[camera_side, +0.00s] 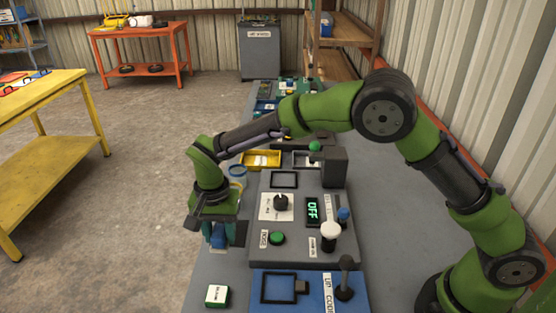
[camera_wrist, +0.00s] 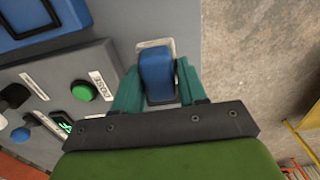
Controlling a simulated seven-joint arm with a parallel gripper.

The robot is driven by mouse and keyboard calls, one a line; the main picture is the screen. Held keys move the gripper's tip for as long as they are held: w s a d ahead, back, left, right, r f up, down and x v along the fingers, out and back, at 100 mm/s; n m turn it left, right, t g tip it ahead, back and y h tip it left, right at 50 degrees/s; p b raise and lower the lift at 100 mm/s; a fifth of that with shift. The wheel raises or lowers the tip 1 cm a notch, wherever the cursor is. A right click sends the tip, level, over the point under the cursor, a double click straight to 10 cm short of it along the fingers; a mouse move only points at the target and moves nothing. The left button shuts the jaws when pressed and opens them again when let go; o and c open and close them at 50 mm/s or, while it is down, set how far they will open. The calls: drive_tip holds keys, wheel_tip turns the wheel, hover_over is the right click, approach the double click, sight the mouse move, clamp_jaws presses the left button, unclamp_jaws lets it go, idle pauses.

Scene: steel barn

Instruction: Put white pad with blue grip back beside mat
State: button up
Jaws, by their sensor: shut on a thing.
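My gripper (camera_side: 218,236) is low over the left edge of the grey bench, left of the control panel. In the wrist view its teal fingers (camera_wrist: 158,84) stand on either side of the blue grip (camera_wrist: 156,66) and are shut on it. The white pad (camera_wrist: 168,45) shows as a pale rim around the far end of the grip; the rest is hidden beneath it. In the side view the blue grip (camera_side: 218,241) shows small between the fingers. The pad is over or on the bench; I cannot tell whether it touches. I cannot tell which surface is the mat.
The grey panel (camera_side: 258,250) carries a green button (camera_side: 277,238), a black knob (camera_side: 281,202) and a display (camera_side: 312,211) reading OFF. A blue panel (camera_side: 262,306) with a lever and a small white-topped block (camera_side: 217,296) are nearer. A yellow tray (camera_side: 246,160) is farther back.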

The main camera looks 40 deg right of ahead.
sight(222, 245)
drive_tip(key=shift+f, duration=2.2)
drive_tip(key=shift+f, duration=0.15)
drive_tip(key=o, duration=1)
